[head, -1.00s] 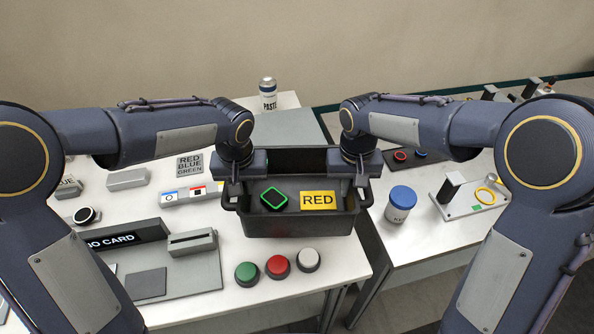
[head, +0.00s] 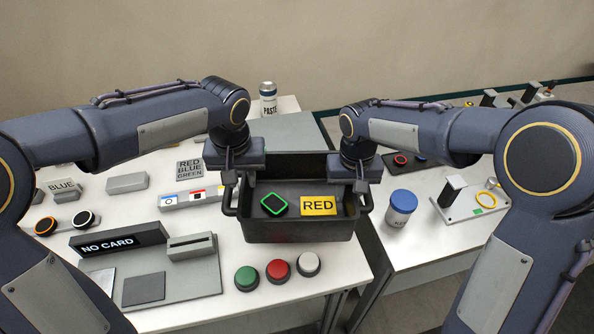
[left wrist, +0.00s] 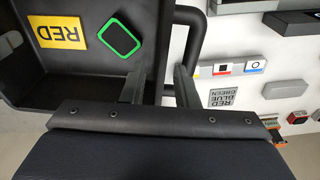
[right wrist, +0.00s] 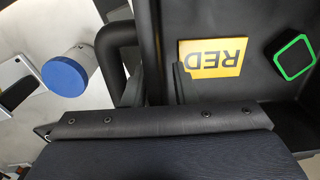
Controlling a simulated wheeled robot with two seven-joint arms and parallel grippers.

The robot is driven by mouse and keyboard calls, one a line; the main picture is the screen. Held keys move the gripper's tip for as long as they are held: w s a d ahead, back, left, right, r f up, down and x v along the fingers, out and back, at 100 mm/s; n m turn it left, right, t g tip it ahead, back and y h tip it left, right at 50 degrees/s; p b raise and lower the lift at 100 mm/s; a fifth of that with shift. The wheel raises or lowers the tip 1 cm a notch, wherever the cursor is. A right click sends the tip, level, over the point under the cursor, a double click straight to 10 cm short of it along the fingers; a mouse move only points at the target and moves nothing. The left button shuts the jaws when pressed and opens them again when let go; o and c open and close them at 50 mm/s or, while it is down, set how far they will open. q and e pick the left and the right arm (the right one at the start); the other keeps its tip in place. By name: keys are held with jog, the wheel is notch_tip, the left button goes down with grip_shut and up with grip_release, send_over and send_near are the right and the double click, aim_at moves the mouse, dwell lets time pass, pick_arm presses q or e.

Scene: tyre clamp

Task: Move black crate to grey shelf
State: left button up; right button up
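The black crate (head: 300,228) stands upright on the white table near its right edge, with a handle on each side. It holds a black block with a green outline (head: 274,203) and a yellow RED card (head: 318,205). My left gripper (head: 228,180) is at the crate's left side; its fingers (left wrist: 160,88) are apart around the side wall. My right gripper (head: 361,185) is at the right side; its fingers (right wrist: 158,88) are also apart, on either side of the wall. A grey flat surface (head: 285,130), possibly the grey shelf, lies behind the crate, partly hidden.
Green (head: 246,278), red (head: 278,271) and white (head: 308,264) buttons stand in front of the crate. A blue-lidded jar (head: 402,205) is on the right table. A card reader (head: 190,246) is left. A gap separates the tables.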

pick_arm(q)
jog(key=shift+s+r, duration=0.1)
jog(key=shift+r, duration=1.05)
pick_arm(e)
jog(key=shift+r, duration=0.1)
jog(key=shift+w+r, duration=0.1)
jog(key=shift+r, duration=0.2)
notch_tip(320, 180, up, 11)
jog(key=shift+r, duration=0.1)
